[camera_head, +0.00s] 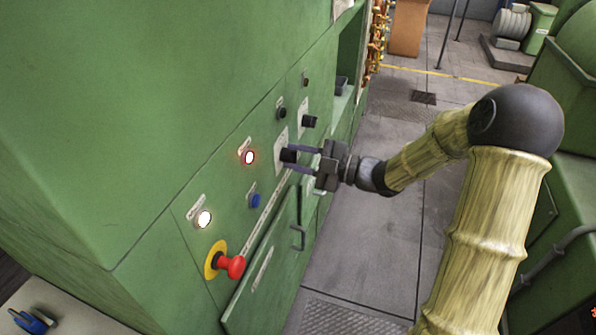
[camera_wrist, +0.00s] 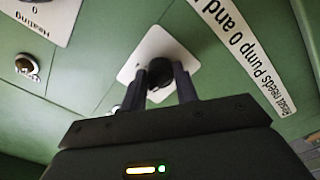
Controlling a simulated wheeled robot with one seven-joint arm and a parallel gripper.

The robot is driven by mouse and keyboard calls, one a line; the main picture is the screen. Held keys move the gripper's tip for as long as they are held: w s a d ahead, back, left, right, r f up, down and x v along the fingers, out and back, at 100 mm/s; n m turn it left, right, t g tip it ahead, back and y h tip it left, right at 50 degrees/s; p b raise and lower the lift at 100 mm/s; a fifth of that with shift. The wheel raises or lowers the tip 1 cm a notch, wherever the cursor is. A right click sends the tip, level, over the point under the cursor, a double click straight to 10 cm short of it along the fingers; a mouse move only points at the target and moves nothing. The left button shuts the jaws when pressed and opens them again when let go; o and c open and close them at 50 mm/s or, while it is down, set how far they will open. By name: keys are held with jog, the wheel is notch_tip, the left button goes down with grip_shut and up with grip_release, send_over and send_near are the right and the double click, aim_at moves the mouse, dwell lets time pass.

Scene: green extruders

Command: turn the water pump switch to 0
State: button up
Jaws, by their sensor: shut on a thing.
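The water pump switch appears to be the black rotary knob (camera_head: 288,155) on a white plate on the green panel. My gripper (camera_head: 298,158) reaches it from the right, with one finger above and one below the knob, shut on it. In the wrist view the knob (camera_wrist: 160,73) sits between the two fingers of my gripper (camera_wrist: 160,80), in front of its white plate (camera_wrist: 152,42). The fingers hide part of the plate, and I cannot read the knob's setting or label.
A second black knob (camera_head: 309,121) sits farther along the panel. Nearby are a lit red-rimmed lamp (camera_head: 249,157), a blue button (camera_head: 254,201), a lit white lamp (camera_head: 204,219) and a red emergency stop (camera_head: 231,265). A door handle (camera_head: 298,237) sticks out below. The floor (camera_head: 350,245) is clear.

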jog(key=shift+f+n+b, duration=0.1)
jog(key=shift+n+b, duration=0.6)
jog(key=shift+b, duration=0.2)
jog(key=o, duration=1)
jog(key=shift+c, duration=0.2)
jog(key=b+v, duration=0.2)
jog(key=v, duration=1.5)
jog(key=shift+d, duration=0.25)
